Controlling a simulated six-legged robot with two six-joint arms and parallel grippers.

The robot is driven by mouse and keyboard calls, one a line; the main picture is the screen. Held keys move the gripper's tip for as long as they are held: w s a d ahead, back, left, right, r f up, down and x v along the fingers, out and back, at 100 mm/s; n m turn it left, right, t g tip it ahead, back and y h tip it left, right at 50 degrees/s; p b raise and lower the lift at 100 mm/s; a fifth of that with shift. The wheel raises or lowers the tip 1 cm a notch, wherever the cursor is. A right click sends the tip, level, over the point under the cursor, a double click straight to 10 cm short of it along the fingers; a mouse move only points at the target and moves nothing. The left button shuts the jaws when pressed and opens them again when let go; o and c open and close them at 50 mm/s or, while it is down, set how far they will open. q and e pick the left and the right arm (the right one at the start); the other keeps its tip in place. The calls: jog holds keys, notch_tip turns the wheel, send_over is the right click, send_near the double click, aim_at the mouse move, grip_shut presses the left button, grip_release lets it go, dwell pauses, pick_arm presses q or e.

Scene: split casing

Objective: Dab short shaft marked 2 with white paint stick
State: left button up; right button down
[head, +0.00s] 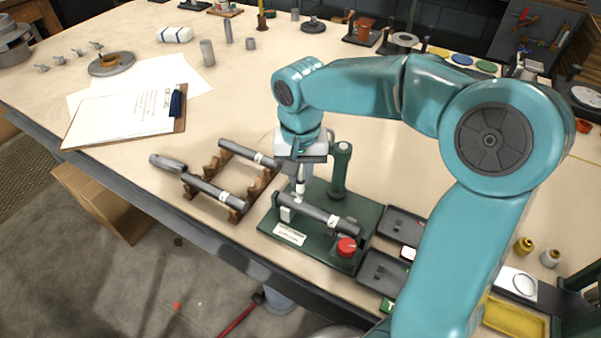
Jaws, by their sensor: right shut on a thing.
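My right gripper (301,164) points down over the green fixture and is shut on a slim white stick (300,186), which looks like the paint stick. The stick's lower end is at or just above a dark grey shaft (318,213) lying in the green fixture (263,222); I cannot tell whether they touch. This shaft has a white band with a mark too small to read. Two more dark shafts with white bands, a far one (236,150) and a near one (207,188), lie on a wooden rack (240,214). My left gripper is out of view.
A red knob (346,246) is at the fixture's front right and a green post (340,170) stands at its back. Dark trays (381,272) lie to the right. A clipboard (125,118) lies at the left. The table's front edge is close to the fixture.

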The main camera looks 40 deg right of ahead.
jog(key=shift+r+p, duration=1.5)
jog(key=shift+r, duration=0.55)
